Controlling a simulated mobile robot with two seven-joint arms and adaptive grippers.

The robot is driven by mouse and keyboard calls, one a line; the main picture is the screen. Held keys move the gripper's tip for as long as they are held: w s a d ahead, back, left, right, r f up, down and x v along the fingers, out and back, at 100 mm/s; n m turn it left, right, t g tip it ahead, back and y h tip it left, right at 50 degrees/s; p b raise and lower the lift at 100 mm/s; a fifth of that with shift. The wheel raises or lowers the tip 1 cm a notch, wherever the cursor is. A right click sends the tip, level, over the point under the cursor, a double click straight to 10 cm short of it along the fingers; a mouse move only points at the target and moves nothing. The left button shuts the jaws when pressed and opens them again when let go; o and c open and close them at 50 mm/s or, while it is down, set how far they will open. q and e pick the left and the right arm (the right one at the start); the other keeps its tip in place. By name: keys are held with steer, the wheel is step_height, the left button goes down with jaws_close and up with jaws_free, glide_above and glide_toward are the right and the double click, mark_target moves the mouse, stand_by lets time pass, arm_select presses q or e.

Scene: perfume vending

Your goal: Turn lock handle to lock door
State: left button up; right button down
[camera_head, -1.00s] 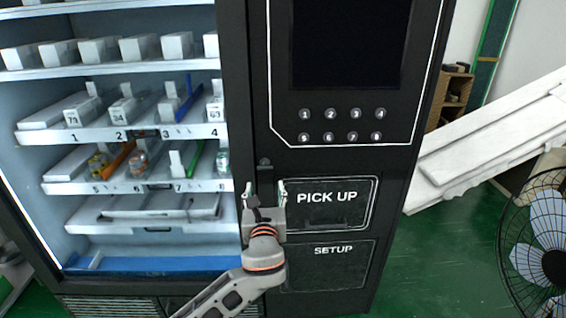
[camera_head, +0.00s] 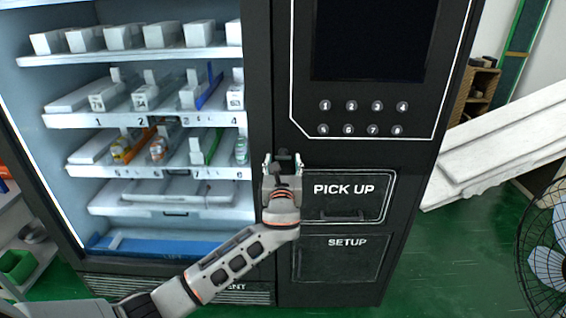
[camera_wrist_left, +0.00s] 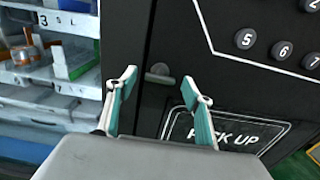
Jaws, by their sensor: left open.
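The vending machine's front (camera_head: 340,155) is dark, with a small lock handle (camera_wrist_left: 158,73) on the strip just left of the keypad and pick-up flap. In the wrist view the handle looks like a short, dark grey rounded piece. My left gripper (camera_head: 283,160) is open in front of that strip, left of the PICK UP label. Its two teal-edged fingers also show in the wrist view (camera_wrist_left: 159,82), one on each side of the handle. I cannot tell whether they touch it. In the head view the gripper largely hides the handle. My right gripper is not in view.
Lit shelves (camera_head: 150,118) with boxes and bottles stand at the left. The pick-up flap (camera_head: 345,200) and setup panel (camera_head: 340,262) are right of my arm. A fan (camera_head: 546,250) stands at the far right on green floor.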

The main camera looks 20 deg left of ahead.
arm_select(q)
steer(key=c, duration=1.1)
